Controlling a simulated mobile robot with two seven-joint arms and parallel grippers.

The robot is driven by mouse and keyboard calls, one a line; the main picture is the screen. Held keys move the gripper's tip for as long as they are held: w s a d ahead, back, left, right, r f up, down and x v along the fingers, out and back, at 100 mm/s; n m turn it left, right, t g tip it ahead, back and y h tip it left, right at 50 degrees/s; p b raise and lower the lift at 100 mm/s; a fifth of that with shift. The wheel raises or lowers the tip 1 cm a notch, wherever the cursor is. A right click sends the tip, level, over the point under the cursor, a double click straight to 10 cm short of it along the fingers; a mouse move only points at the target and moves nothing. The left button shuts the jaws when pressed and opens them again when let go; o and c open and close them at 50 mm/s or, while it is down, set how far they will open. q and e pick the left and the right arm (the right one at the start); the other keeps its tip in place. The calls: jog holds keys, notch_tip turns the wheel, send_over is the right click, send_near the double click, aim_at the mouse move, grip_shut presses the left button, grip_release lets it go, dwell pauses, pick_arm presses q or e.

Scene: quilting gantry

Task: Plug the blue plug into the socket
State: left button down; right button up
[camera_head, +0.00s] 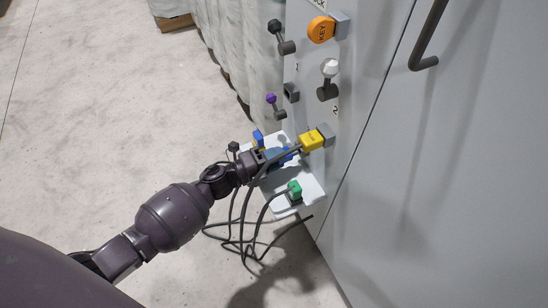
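A small blue piece (258,138), which looks like a plug, stands at the far edge of a white shelf (312,187) low on the panel. My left gripper (290,154) reaches over this shelf from the left, just right of that piece. More blue (275,154) shows at its fingers, but I cannot tell if this is a held plug. A labelled yellow plug (311,140) sits against a grey socket block (326,132) on the panel, very close to the fingertips. I cannot tell which socket is for blue. My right gripper is not in view.
A green plug (294,190) stands on the shelf. A black plug (233,147) is at its left. Dark cables (245,240) hang toward the floor. Levers, an orange KEY piece (321,30) and a dark door handle (424,45) stick out above. Floor at left is clear.

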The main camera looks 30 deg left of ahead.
pick_arm(q)
jog(key=shift+x, duration=0.95)
jog(key=c, duration=0.8)
grip_release()
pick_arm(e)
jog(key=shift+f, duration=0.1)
pick_arm(q)
jog(key=p+v, duration=0.2)
jog(key=v, duration=0.8)
jog(key=shift+s+a, duration=0.25)
jog(key=shift+s, duration=0.05)
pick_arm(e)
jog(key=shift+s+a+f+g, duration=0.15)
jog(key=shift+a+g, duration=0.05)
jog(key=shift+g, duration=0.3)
